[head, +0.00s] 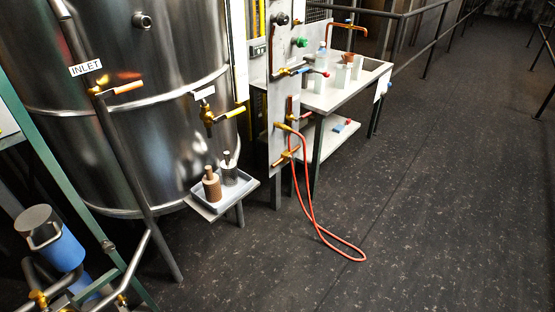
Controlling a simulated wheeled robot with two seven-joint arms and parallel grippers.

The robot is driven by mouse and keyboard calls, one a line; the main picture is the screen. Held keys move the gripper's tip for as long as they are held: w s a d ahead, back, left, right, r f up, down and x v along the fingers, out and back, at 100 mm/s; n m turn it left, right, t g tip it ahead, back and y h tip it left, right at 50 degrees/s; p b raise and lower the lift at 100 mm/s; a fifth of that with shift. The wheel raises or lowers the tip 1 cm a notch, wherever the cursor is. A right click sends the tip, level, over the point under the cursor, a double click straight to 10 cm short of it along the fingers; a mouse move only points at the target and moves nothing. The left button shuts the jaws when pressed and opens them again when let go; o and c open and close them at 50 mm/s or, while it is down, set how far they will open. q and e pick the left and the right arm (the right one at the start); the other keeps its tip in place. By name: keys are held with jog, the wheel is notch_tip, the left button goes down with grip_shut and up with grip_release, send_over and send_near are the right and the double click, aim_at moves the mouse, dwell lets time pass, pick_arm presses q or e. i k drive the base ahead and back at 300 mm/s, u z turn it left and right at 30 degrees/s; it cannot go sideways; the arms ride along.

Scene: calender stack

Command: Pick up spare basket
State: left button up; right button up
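Two small basket-like cylinders stand upright side by side in a shallow grey tray (216,209) on a low stand in front of the steel tank. The right one is grey (229,174), also with a stub on top. Neither carries a readable label, so I cannot tell which is the spare basket. Neither of my grippers is in view, and nothing is seen touching the cylinders.
The large steel tank (120,130) has an INLET label and valve handles above the tray. A red hose (310,215) loops onto the floor right of it. A white bench (330,95) stands behind. Pipes and a blue cylinder (64,250) fill the lower left. The dark floor (430,220) is open.

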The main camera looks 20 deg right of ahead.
aim_at(228, 166)
jog(key=z, duration=0.2)
jog(key=i, duration=1.35)
jog(key=u, duration=0.65)
